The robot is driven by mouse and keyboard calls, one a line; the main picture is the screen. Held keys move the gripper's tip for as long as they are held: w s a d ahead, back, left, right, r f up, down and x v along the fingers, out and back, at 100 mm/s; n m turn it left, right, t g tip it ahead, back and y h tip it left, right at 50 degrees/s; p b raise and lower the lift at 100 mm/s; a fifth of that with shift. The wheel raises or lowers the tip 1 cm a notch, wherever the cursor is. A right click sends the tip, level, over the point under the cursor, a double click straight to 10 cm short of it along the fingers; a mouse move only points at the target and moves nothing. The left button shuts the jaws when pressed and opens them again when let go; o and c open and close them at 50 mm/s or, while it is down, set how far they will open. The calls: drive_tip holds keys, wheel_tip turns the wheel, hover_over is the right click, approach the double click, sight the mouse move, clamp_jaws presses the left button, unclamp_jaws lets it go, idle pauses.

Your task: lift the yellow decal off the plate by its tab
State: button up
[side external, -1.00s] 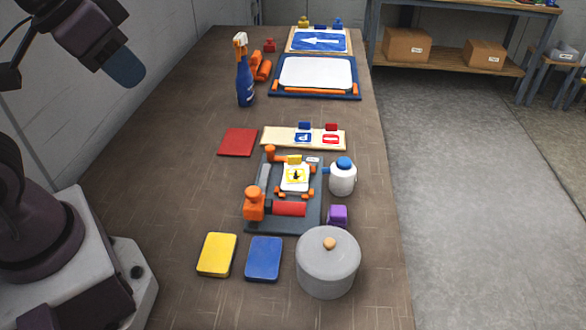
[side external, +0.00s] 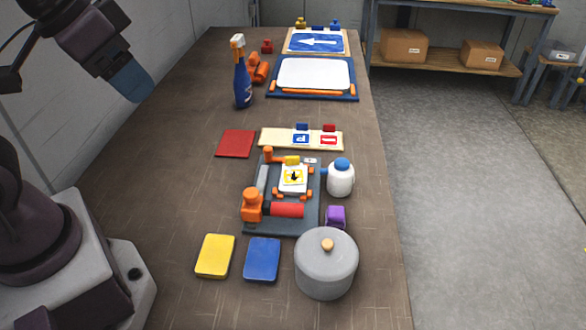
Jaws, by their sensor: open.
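The white plate (side external: 286,189) lies in a dark grey fixture (side external: 266,225) in the middle of the table, between small orange clamps. The yellow decal (side external: 293,177), with a black figure, lies on the plate. A yellow tab (side external: 292,160) shows at the decal's far edge. My gripper (side external: 130,81), with a blue end, hangs at the upper left, well away from the decal and above the table. It holds nothing that I can see, and its fingers are not clearly separated in this view.
An orange post (side external: 252,203) with a red roller (side external: 286,210) stands at the fixture's near side. A white bottle (side external: 341,180) and a purple block (side external: 335,215) are on its right. A grey lidded pot (side external: 326,268) is nearer. A blue spray bottle (side external: 242,85) stands farther back.

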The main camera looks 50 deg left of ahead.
drive_tip(key=w+f+m+g, duration=0.2)
drive_tip(key=w+f+g, duration=0.25)
drive_tip(key=w, duration=0.55)
drive_tip(key=m, duration=2.3)
hover_over(293, 157)
drive_tip(key=shift+g, duration=0.35)
drive_tip(key=f, duration=2.1)
drive_tip(key=shift+w+f, duration=0.25)
drive_tip(key=shift+w, duration=0.15)
drive_tip(key=shift+s+f, duration=0.2)
drive_tip(key=shift+f, duration=1.15)
drive_tip(key=shift+s+f, duration=0.2)
drive_tip(key=shift+f, duration=1.15)
drive_tip(key=c, duration=0.7)
